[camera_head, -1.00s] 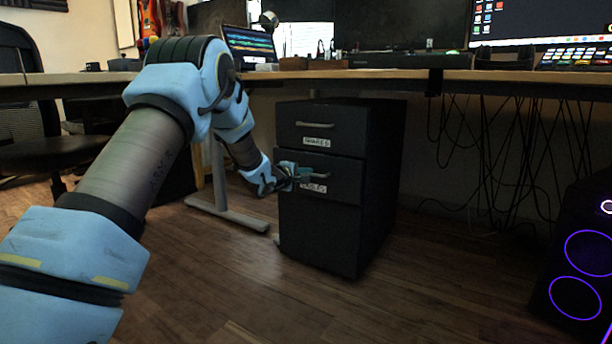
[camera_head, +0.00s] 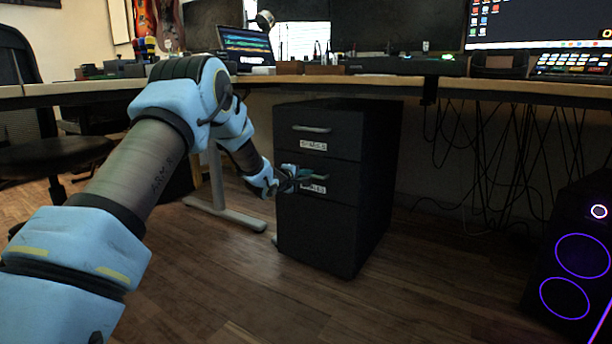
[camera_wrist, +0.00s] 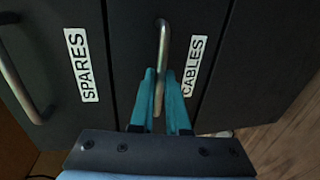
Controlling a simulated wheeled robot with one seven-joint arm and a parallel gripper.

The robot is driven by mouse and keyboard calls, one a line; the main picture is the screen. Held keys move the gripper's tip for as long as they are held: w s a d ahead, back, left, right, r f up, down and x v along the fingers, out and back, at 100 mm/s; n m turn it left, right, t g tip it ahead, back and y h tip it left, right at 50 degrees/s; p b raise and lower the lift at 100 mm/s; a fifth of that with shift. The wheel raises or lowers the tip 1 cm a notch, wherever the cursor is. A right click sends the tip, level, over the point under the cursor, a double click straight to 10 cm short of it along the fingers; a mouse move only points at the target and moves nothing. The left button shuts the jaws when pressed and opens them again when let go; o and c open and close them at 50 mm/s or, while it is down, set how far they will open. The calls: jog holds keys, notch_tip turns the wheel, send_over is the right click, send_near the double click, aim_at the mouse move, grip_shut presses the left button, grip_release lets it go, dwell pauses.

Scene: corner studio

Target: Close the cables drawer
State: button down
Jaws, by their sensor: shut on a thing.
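The cables drawer (camera_head: 340,182) is the middle drawer of a black three-drawer cabinet. Its front looks flush or nearly flush with the drawers above and below. In the wrist view its metal handle (camera_wrist: 161,45) runs between the teal fingers of my gripper (camera_wrist: 163,95), and the "CABLES" label (camera_wrist: 194,65) is beside it. My gripper (camera_head: 298,177) is shut on this handle. It partly covers the handle and label in the head view.
The spares drawer (camera_head: 318,128) is above, with its own handle (camera_wrist: 20,85). The desk (camera_head: 350,83) overhangs the cabinet. Cables hang to the right, near a black computer case (camera_head: 575,250). A chair (camera_head: 55,155) stands left. Floor in front is clear.

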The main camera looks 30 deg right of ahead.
jog(key=c, duration=0.9)
grip_release()
jog(key=shift+d, duration=0.1)
jog(key=p+v, duration=0.4)
jog(key=v, duration=0.6)
jog(key=shift+s+a+p, duration=0.15)
jog(key=shift+a+p, duration=0.2)
jog(key=shift+r, duration=0.1)
